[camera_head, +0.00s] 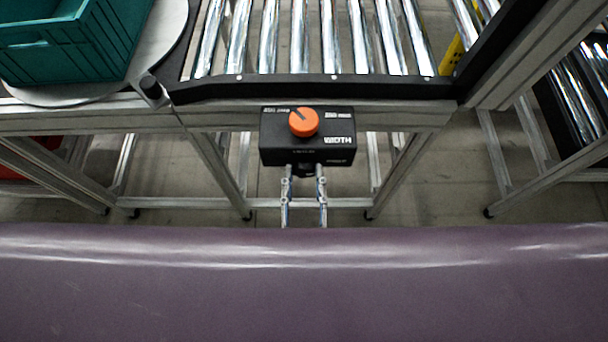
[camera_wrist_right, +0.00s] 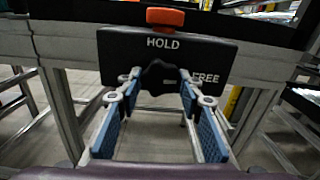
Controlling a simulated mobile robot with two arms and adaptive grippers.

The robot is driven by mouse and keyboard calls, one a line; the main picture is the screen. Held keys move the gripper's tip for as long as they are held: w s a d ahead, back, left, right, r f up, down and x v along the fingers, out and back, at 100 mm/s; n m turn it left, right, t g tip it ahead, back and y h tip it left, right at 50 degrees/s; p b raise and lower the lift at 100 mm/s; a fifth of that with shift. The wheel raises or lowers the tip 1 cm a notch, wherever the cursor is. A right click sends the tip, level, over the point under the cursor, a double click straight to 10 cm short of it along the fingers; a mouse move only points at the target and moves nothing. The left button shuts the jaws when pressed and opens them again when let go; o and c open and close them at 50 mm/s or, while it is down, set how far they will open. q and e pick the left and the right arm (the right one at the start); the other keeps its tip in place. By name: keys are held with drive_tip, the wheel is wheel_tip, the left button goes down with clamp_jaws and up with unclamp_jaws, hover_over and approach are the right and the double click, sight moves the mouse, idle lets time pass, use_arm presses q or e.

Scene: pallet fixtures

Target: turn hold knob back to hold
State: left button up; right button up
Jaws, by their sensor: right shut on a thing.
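A black control box (camera_head: 337,128) hangs on the front of the conveyor frame. Its front face (camera_wrist_right: 215,55) carries the words HOLD at the top and FREE at the right. The black hold knob (camera_wrist_right: 158,76) is on that face, below the word HOLD. My right gripper (camera_head: 305,170) reaches the box's front from below in the head view. In the wrist view its blue-padded fingers (camera_wrist_right: 160,84) are shut on the knob from both sides. Which way the knob points cannot be told. My left gripper is not in view.
An orange knob (camera_head: 303,121) sits on the box's top, by the word WIDTH. Behind are a black edge rail (camera_head: 310,88) and a roller conveyor (camera_head: 300,40). A teal crate (camera_head: 70,40) stands on a round plate at the left. Frame legs flank the box.

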drive_tip(key=n+p, duration=0.1)
drive_tip(key=n, duration=0.3)
drive_tip(key=shift+r+n+p, duration=0.15)
drive_tip(key=shift+n+p, duration=0.15)
drive_tip(key=shift+n, duration=0.1)
drive_tip(key=n+p, duration=0.1)
drive_tip(key=n, duration=0.2)
drive_tip(key=shift+n, duration=0.3)
drive_tip(key=n+p, duration=0.3)
drive_tip(key=n, duration=0.2)
drive_tip(key=shift+r, duration=0.1)
drive_tip(key=shift+w+n+p, duration=0.1)
drive_tip(key=shift+n+p, duration=0.6)
drive_tip(key=shift+n, duration=1.3)
drive_tip(key=o, duration=1.2)
drive_tip(key=shift+c, duration=0.2)
drive_tip(key=shift+f, duration=0.2)
